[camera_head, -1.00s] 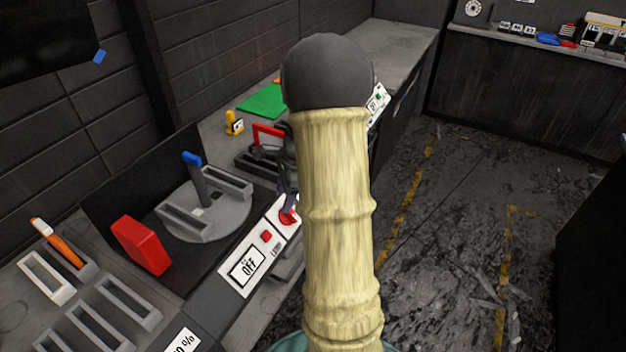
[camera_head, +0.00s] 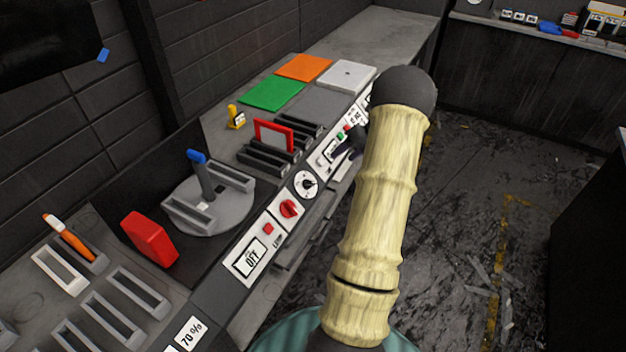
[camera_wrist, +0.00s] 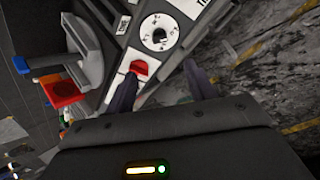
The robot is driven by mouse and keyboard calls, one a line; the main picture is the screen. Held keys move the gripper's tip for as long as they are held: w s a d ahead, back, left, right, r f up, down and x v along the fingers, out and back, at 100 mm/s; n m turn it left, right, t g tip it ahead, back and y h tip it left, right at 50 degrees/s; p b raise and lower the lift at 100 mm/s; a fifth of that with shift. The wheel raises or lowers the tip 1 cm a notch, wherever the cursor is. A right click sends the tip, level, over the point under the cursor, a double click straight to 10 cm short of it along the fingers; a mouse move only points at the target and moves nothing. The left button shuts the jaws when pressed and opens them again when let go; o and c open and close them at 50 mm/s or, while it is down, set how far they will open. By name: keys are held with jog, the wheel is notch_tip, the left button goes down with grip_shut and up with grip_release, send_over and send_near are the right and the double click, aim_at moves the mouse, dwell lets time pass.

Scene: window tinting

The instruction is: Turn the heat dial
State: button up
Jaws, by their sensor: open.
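A round white dial (camera_head: 306,184) with a black centre and marks around it is on the sloped front panel. A red knob (camera_head: 289,208) on a white plate sits just left of it. I cannot read which is labelled heat. In the wrist view the white dial (camera_wrist: 160,32) is ahead of the fingers, and the red knob (camera_wrist: 139,68) is close to the left fingertip. My gripper (camera_wrist: 160,69) is open and empty, apart from the white dial. In the head view my arm partly hides my gripper (camera_head: 352,138), which is at the panel's front edge, right of the dial.
An OFF display (camera_head: 250,258) and a small red button (camera_head: 268,229) are left of the knob. A grey turntable (camera_head: 235,205) with a blue-tipped post, a red block (camera_head: 150,240) and black slotted racks (camera_head: 268,160) stand behind. The floor at right is open.

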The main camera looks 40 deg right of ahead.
aim_at(313, 182)
jog(key=p+x, duration=0.3)
jog(key=x, duration=1.4)
jog(key=shift+w, duration=0.2)
jog(key=shift+s+d, duration=0.1)
jog(key=shift+s, duration=0.15)
jog(key=shift+w, duration=0.1)
jog(key=c, duration=1)
